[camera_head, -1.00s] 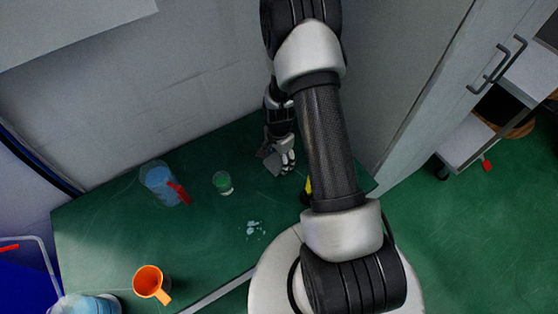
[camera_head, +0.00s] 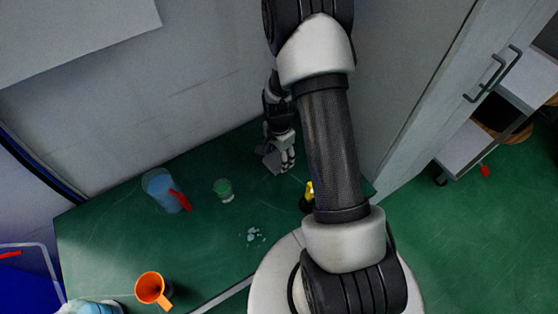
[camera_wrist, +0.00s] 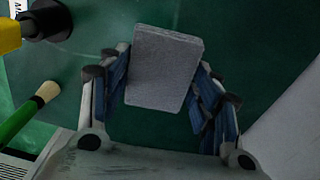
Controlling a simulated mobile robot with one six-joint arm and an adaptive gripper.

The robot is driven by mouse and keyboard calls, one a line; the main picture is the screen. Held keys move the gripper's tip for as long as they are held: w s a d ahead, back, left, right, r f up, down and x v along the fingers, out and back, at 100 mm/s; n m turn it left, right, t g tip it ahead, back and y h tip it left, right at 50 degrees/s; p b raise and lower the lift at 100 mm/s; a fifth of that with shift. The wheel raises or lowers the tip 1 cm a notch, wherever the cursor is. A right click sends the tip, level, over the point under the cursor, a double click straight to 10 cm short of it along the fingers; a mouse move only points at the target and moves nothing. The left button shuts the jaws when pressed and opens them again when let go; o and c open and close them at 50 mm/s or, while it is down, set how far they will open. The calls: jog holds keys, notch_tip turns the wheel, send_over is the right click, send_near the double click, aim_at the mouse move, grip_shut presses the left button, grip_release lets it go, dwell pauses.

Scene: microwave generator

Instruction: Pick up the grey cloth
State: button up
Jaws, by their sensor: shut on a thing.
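The grey cloth (camera_wrist: 165,68) is a flat, block-like grey piece between the fingers of my gripper (camera_wrist: 165,90) in the wrist view. The blue finger pads press on its left and right sides, so my gripper is shut on it. In the head view the cloth (camera_head: 271,158) shows as a small grey patch beside my gripper (camera_head: 286,165), close above or on the green table near the wall. Whether it is clear of the table cannot be told.
A blue jug with a red handle (camera_head: 160,188), a small green-filled glass (camera_head: 223,189), glass-like bits (camera_head: 253,236) and an orange mug (camera_head: 150,288) stand on the green table (camera_head: 110,245). A yellow-and-black item (camera_head: 308,196) is right of the gripper, partly hidden by my arm. A green-handled brush (camera_wrist: 30,115) lies nearby.

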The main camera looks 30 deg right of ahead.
aim_at(279, 158)
notch_tip(279, 158, up, 14)
jog(key=p, duration=0.3)
